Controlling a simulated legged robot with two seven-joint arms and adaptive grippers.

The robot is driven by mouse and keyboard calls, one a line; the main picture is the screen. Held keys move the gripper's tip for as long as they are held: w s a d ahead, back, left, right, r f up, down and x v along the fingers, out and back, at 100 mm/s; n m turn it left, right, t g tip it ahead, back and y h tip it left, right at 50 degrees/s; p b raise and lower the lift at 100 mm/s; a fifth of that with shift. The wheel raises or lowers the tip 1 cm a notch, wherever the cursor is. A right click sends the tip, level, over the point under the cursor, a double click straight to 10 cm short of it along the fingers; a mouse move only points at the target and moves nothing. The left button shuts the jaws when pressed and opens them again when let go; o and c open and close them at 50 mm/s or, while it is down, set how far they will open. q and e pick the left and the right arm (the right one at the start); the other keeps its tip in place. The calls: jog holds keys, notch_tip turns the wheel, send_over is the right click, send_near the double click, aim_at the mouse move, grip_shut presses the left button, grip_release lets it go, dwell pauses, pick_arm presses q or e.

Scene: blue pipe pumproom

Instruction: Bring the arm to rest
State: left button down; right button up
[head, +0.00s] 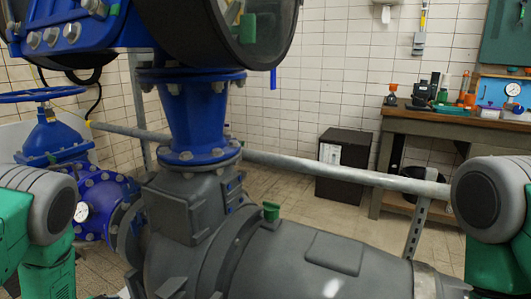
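My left arm shows at the left edge as a green and grey link, and my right arm shows the same way at the right edge. Both arms hang low at the sides of the head view. Neither gripper is in view; both lie outside the picture. Nothing is seen held.
A grey pump body (300,262) with a blue pipe (196,118) stands close in front. A metal rail (345,172) runs behind it. A blue valve (48,135) stands at left. Behind are a black cabinet (343,166) and a workbench (440,126) with tools.

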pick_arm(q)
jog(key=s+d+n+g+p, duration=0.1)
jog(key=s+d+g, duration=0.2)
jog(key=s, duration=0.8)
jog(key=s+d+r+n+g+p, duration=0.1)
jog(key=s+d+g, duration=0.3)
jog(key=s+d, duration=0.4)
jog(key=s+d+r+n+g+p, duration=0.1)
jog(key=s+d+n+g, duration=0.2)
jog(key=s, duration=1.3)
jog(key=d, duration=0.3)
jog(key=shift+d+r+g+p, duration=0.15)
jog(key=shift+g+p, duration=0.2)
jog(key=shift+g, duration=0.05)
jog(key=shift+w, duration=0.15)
